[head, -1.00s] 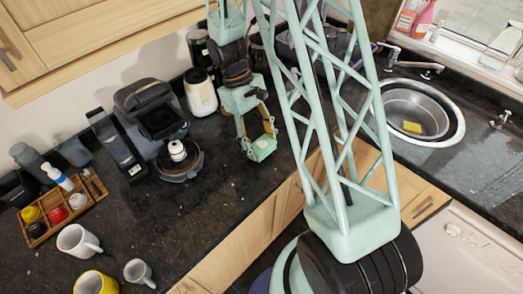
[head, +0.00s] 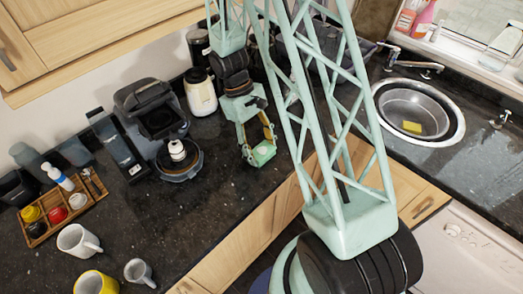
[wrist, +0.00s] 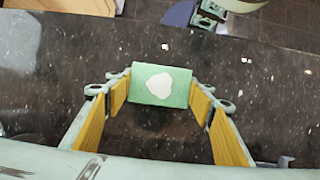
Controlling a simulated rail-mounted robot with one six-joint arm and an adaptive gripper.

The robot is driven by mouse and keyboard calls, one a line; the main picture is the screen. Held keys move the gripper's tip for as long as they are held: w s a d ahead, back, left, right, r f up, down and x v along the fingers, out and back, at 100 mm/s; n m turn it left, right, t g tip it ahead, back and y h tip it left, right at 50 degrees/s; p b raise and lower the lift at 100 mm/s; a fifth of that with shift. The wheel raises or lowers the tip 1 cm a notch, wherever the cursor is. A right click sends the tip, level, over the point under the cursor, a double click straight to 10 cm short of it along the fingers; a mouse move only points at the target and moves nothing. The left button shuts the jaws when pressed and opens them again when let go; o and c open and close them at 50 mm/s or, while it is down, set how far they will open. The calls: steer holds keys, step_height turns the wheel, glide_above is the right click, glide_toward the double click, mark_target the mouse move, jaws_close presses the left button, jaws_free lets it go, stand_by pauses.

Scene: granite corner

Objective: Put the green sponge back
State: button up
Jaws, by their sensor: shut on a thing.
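The green sponge (head: 261,154), a small block with a pale patch on one face, is between the fingertips of my gripper (head: 258,147). In the wrist view, the sponge (wrist: 176,95) spans the gap between the two yellow-padded fingers of my gripper (wrist: 160,86), which are shut on its two ends. In the head view it appears over the dark counter near the front edge; its exact height above the counter is hard to tell. A round metal sink (head: 420,100) at the right holds a yellow sponge (head: 412,127).
The dark granite counter (head: 215,185) has free room left of my gripper. A coffee machine (head: 155,115), a white jar (head: 200,92), a wooden tray (head: 88,200) and several mugs, one a white mug (head: 76,240), stand to the left. The faucet (head: 405,60) rises behind the sink.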

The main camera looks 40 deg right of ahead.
steer(key=shift+f, duration=0.15)
steer(key=o, duration=1)
steer(key=shift+c, duration=0.2)
steer(key=v, duration=1.2)
steer(key=shift+r, duration=0.25)
